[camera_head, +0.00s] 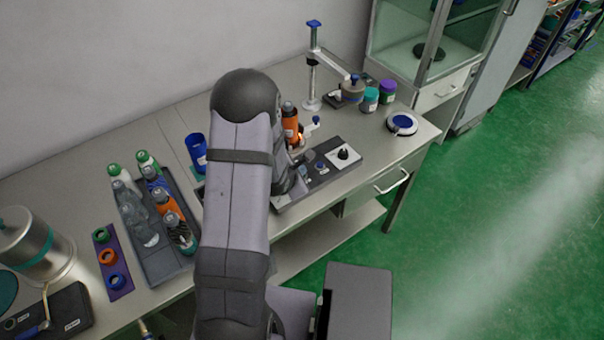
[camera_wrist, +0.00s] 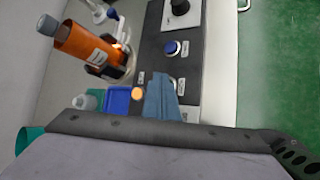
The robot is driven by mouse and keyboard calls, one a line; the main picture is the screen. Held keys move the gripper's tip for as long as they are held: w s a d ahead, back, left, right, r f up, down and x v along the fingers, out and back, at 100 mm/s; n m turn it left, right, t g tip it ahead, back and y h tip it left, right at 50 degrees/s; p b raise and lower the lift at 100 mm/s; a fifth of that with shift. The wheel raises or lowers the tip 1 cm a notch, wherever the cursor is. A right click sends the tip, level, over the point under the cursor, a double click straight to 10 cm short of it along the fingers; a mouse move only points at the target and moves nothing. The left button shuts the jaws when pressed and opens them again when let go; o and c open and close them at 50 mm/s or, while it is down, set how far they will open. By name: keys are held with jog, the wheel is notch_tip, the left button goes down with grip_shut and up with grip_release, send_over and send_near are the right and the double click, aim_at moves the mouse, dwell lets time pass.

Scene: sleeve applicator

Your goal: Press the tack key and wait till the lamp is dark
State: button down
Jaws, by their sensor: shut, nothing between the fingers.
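A dark control panel (camera_head: 322,170) lies on the bench right of my arm; it also shows in the wrist view (camera_wrist: 154,50). A small round lamp (camera_wrist: 138,93) glows orange on it. A blue round button (camera_wrist: 172,47) and a black knob on a white plate (camera_wrist: 180,8) sit farther along the panel. My gripper (camera_wrist: 163,90) is shut and empty, its blue-grey fingers over the panel beside the lamp. The fingers cover whatever key is under them, and I cannot tell contact. The panel labels are too small to read.
An orange bottle with a grey cap (camera_wrist: 85,45) stands in a dark holder just beside the panel. A blue tray (camera_wrist: 118,100) is near the lamp. A stand with a blue top (camera_head: 314,60) rises behind. A bottle tray (camera_head: 165,262) is at left.

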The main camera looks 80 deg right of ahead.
dwell(0.4)
jog(key=shift+r+p, duration=0.8)
jog(key=shift+p, duration=0.1)
jog(key=shift+r+p, duration=2.45)
jog(key=shift+r, duration=0.05)
dwell(4.2)
